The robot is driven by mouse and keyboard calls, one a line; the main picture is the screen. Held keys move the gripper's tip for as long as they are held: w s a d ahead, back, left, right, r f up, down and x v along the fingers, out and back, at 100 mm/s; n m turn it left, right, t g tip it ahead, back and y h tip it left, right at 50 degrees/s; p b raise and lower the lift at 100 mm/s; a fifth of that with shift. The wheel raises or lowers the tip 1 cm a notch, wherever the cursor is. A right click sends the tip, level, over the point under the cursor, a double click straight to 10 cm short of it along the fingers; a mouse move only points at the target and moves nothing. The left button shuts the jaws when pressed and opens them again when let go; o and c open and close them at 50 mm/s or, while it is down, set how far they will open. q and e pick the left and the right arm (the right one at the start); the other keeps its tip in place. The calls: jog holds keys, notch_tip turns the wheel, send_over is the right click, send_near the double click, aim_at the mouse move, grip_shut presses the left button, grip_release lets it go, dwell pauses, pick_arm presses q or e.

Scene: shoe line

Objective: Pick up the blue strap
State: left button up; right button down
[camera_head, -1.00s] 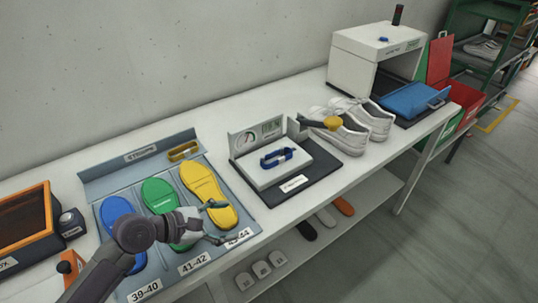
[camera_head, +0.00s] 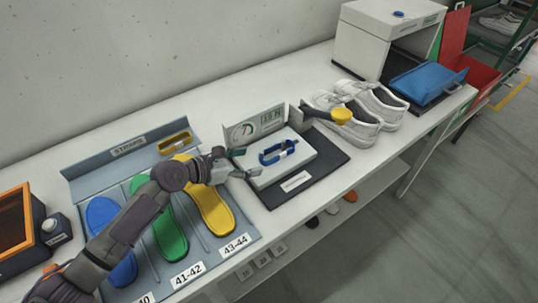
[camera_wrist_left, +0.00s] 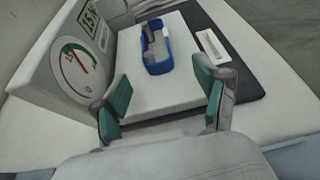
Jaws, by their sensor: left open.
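The blue strap (camera_head: 268,158) lies as a loop on the white block of the gauge fixture (camera_head: 307,151). It also shows in the left wrist view (camera_wrist_left: 157,67), with a grey piece inside the loop. My left gripper (camera_head: 250,162) is at the left edge of the fixture, open and empty. In the left wrist view its two teal-padded fingertips (camera_wrist_left: 163,92) are spread, with the strap beyond them and between their lines. The fingers do not touch the strap. My right gripper is not in view.
A round dial and display panel (camera_head: 243,131) stands behind the block. A yellow-tipped tool (camera_head: 341,115) and white shoes (camera_head: 372,118) are to the right. The insole tray (camera_head: 246,237) with blue, green and yellow insoles lies under my left arm.

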aim_at(262, 154)
pick_arm(q)
jog(key=shift+w+d, duration=0.4)
jog(key=shift+d, duration=0.15)
jog(key=x, duration=0.3)
jog(key=shift+w+d+f, duration=0.1)
jog(key=shift+w+d, duration=0.05)
jog(key=shift+w, duration=0.2)
jog(key=shift+w+d+f, duration=0.1)
jog(key=shift+d, duration=0.1)
jog(key=shift+a, duration=0.1)
jog(key=c, duration=1.3)
jog(key=shift+r+p, duration=0.35)
jog(key=shift+r, duration=0.25)
jog(key=shift+c, duration=0.2)
notch_tip(262, 154, up, 17)
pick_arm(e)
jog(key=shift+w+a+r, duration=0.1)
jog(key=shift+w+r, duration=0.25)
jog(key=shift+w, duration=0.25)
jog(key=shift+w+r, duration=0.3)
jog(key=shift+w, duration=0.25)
